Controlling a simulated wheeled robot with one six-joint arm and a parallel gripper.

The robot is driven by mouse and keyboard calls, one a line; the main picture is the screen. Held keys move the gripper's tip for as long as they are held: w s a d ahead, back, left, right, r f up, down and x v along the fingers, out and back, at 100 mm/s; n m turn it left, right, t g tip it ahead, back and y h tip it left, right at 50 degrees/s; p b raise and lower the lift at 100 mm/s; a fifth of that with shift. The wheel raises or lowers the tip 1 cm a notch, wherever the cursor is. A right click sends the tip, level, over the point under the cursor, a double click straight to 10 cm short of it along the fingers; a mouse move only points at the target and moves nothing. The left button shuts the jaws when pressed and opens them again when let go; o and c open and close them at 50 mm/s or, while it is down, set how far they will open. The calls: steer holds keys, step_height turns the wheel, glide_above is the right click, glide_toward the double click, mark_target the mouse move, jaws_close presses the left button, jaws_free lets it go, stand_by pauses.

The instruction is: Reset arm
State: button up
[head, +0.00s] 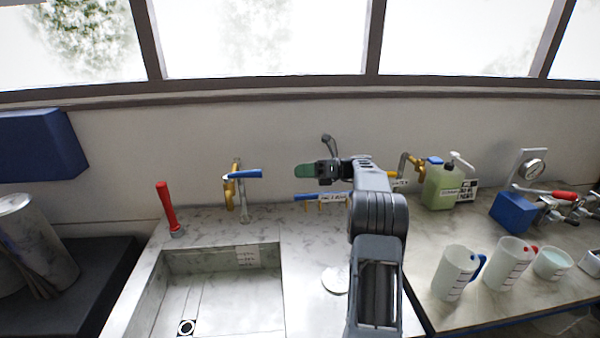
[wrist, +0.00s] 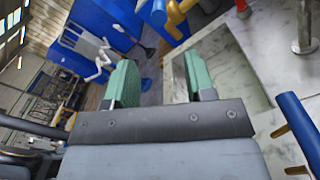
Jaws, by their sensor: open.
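My gripper (head: 304,171) is raised above the back edge of the counter in the head view, pointing left. In the wrist view its two green finger pads (wrist: 160,82) stand apart with nothing between them, so it is open and empty. In the head view my arm crosses the middle of the scene and hides part of the counter and wall behind it.
A sink (head: 225,290) is set in the marble counter at left. A red-handled lever (head: 167,208) and a blue-handled tap (head: 240,176) stand behind it. At right are a green jug (head: 440,188), white measuring jugs (head: 455,274) and a blue block (head: 514,212).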

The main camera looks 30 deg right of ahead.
stand_by(0.3)
step_height(320, 180, down, 8)
steer(key=r+n+h, duration=0.1)
steer(key=n+h, duration=0.2)
steer(key=n, duration=0.1)
steer(key=s+a+f+n+g+h, duration=0.3)
steer(key=s+a+f+n+h, duration=0.2)
steer(key=s+n+h, duration=0.15)
steer(key=s+a+r+n+h, duration=0.1)
steer(key=s+a+n+h, duration=0.1)
steer(key=s+a+n, duration=0.2)
steer(key=s+a+r+n+t+h, duration=0.1)
steer(key=s+a+r+n+h, duration=0.1)
steer(key=s+n, duration=0.6)
steer(key=s+a+r+n+h, duration=0.2)
steer(key=s+a+n, duration=0.3)
steer(key=s, duration=0.4)
steer(key=shift+s+a+n+t+h, duration=0.25)
steer(key=shift+a+n+t+h, duration=0.15)
steer(key=shift+n+h, duration=0.25)
